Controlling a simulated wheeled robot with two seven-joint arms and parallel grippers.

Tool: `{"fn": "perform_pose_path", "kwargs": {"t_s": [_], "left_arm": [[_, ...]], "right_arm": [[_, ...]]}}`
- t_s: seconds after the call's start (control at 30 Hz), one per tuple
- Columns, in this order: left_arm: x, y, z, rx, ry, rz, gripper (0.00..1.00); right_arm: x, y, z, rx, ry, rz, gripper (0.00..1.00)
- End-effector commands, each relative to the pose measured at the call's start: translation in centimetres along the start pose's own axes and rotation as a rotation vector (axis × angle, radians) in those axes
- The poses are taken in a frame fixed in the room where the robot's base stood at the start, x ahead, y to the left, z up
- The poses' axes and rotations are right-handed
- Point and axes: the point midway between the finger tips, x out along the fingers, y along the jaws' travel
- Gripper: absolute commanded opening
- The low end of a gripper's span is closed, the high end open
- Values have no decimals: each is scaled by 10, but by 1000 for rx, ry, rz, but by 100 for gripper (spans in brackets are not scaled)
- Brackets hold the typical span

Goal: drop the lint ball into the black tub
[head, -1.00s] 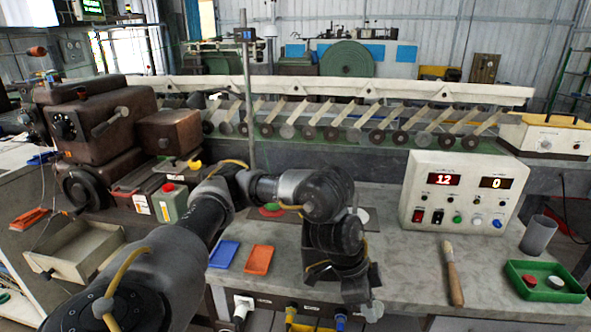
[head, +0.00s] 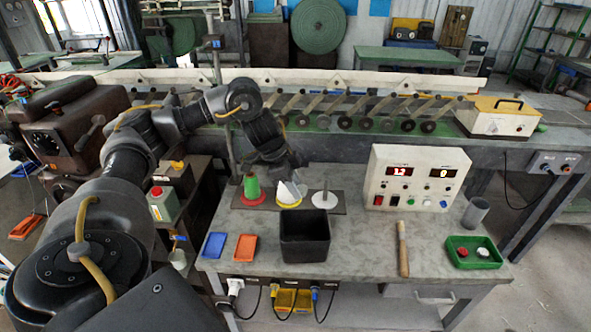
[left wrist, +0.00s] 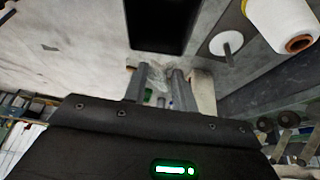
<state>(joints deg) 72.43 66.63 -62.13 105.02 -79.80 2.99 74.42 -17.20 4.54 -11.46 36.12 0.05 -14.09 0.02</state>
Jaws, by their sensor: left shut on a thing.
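The black tub (head: 305,252) stands open on the grey bench, just in front of the spindle plate. My left gripper (head: 284,165) is behind the tub in the head view, near the white cone (head: 288,194). In the left wrist view, my left gripper (left wrist: 158,76) is shut on the lint ball (left wrist: 155,67), a pale grey fuzzy lump between the fingertips. The black tub (left wrist: 160,22) shows just past the fingertips there, apart from the lint ball. In the head view I cannot make out the lint ball. My right gripper is not in view.
A green cone (head: 252,186) and a bare peg on a white disc (head: 325,200) flank the white cone. A blue tray (head: 214,245), an orange tray (head: 245,247), a brush (head: 403,250), a control box (head: 417,178) and a green tray (head: 475,252) are around the bench.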

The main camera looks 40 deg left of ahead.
Motion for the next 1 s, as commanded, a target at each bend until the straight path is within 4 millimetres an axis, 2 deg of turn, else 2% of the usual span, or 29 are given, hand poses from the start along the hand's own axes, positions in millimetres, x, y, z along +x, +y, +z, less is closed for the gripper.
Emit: {"fn": "perform_pose_path", "kwargs": {"t_s": [0.23, 0.57, 1.0], "left_arm": [[2, 1, 0, 164, 0, 73, 7], [7, 2, 2, 184, -1, 80, 7], [48, 2, 20, 183, 0, 79, 6]], "right_arm": [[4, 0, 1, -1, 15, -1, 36], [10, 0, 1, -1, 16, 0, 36], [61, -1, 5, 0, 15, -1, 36]]}}
